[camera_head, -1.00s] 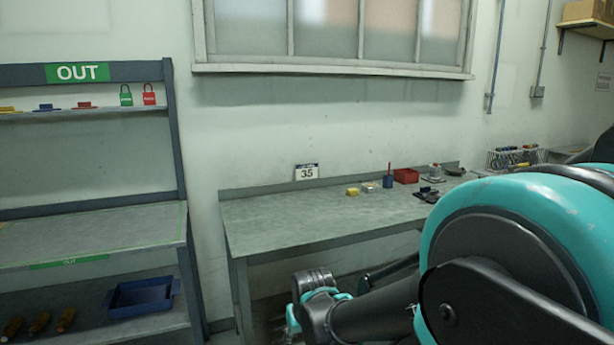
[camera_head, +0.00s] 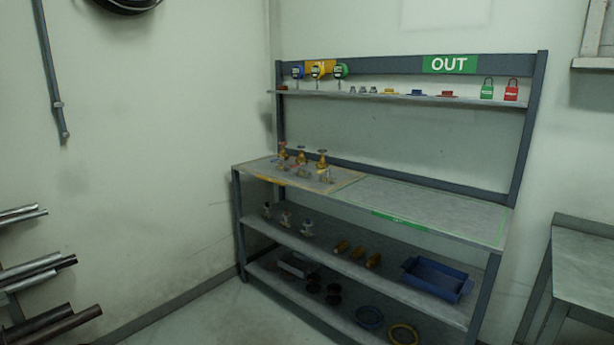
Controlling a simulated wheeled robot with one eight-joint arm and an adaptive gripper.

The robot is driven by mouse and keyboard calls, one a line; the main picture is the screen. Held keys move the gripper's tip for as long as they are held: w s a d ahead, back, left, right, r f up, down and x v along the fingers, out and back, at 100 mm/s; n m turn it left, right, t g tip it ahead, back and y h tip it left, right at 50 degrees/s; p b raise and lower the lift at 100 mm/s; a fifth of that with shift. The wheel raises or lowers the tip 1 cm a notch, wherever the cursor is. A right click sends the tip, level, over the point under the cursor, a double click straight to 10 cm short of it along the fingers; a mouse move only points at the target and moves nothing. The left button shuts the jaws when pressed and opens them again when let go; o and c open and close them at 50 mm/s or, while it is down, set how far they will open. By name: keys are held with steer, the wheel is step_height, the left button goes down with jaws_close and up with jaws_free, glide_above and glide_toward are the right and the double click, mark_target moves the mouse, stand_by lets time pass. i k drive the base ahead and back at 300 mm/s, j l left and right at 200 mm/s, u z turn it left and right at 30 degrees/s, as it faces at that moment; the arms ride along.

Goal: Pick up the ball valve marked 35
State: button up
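Several brass-coloured valves with round handles (camera_head: 301,156) stand in a group on the left part of the rack's worktop (camera_head: 425,208). A few greyish valve-like pieces (camera_head: 285,219) stand in a row on the shelf below, at its left. All are far off and small. I cannot read a 35 on any of them, and I cannot tell which is a ball valve. My gripper is not in view.
The rack has an OUT sign (camera_head: 450,64) and an upper shelf with gauges (camera_head: 340,72) and padlocks (camera_head: 487,89). A blue tray (camera_head: 437,280) sits lower right. Pipes (camera_head: 40,270) stick out at the left. A grey table (camera_head: 580,265) stands at the right. Some floor shows in front.

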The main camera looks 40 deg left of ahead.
mark_target(327, 178)
steer(key=u, duration=1.6)
